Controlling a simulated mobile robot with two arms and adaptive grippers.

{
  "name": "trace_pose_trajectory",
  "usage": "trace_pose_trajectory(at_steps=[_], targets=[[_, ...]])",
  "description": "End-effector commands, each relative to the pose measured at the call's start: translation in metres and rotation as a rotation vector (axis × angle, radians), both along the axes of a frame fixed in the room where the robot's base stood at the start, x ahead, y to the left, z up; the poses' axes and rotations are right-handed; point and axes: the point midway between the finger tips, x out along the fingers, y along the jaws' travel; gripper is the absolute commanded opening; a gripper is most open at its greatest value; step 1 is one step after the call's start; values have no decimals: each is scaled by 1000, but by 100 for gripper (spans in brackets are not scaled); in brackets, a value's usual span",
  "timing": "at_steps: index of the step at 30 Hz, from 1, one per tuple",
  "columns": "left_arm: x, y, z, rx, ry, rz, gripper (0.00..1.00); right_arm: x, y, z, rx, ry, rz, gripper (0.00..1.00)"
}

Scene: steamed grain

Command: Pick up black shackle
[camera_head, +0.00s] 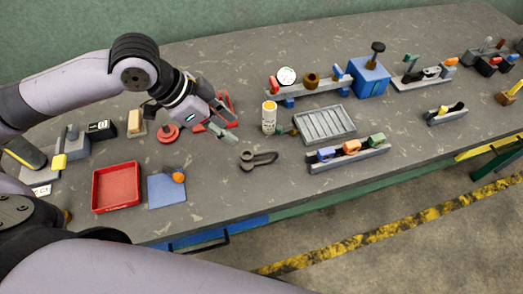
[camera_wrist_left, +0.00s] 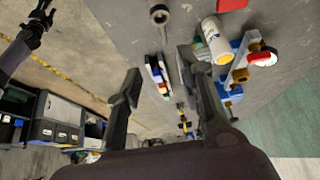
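The black shackle (camera_head: 258,160) lies flat on the grey workbench (camera_head: 225,190) near its middle in the head view.
A white cylinder with a yellow top (camera_head: 269,117) and a grey ribbed tray (camera_head: 325,124) stand right of the gripper. A rail with coloured blocks (camera_head: 347,157) lies further right. A red tray (camera_head: 117,188) and blue mat (camera_head: 166,192) are at left. Bench around the shackle is clear.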

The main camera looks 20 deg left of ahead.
Motion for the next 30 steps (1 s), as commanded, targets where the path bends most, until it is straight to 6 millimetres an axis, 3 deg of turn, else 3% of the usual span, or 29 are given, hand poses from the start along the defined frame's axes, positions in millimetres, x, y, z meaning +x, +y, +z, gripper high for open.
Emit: trace_pose_trajectory(at_steps=[9,15,25,30], targets=[[16,-25,-51,-5,7,1,35,-24,-2,5,-4,34,0,44],[27,-41,-85,-3,4,1,35,-19,-5,10,-7,27,0,44],[36,-50,-110,-1,4,2,35,-11,-6,16,-7,15,0,44],[45,-55,-134,-2,4,2,35,-11,-6,25,-7,15,0,44]])
